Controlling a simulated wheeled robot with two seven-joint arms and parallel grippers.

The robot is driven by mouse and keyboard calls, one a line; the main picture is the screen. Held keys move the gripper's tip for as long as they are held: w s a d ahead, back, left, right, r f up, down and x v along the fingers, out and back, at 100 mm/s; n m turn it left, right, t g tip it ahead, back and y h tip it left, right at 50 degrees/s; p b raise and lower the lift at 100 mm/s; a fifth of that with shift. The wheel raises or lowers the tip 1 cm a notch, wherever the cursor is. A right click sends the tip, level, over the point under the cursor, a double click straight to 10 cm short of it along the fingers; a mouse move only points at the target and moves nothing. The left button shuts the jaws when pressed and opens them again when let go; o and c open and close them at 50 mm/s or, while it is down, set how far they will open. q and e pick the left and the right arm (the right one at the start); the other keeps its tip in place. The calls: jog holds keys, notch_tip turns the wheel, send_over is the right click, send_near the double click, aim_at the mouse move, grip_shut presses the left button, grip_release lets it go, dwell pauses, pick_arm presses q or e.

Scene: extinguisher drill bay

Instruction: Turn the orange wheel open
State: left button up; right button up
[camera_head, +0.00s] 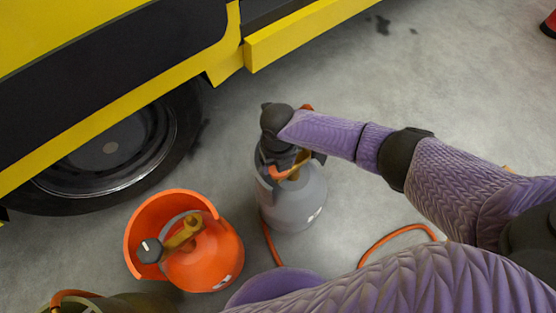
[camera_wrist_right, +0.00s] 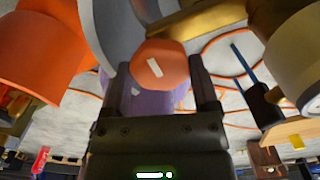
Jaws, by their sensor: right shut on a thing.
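The orange wheel (camera_wrist_right: 160,66) is a faceted knob with a white mark on its face, in the middle of the right wrist view. It sits by the brass valve (camera_wrist_right: 200,18) of a grey gas cylinder (camera_head: 293,200). My right gripper (camera_wrist_right: 160,72) has one finger on each side of the wheel and is shut on it. In the head view my right wrist covers the top of the grey cylinder, so the wheel cannot be made out there. My left gripper is not in view.
An orange cylinder (camera_head: 205,260) with a collar and a brass valve stands left of the grey one. A dark cylinder (camera_head: 120,303) shows at the bottom left. A yellow and black vehicle with a tyre (camera_head: 185,150) is behind. An orange hose (camera_head: 395,232) lies on the floor.

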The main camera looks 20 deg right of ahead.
jog(key=shift+n, duration=0.3)
dwell(0.4)
jog(key=o, duration=1.1)
pick_arm(q)
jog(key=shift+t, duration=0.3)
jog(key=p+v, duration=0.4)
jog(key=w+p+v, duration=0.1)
jog(key=p, duration=0.1)
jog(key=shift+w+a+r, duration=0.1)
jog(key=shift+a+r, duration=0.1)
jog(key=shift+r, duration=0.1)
pick_arm(e)
notch_tip(320, 180, up, 10)
jog(key=shift+r, duration=0.1)
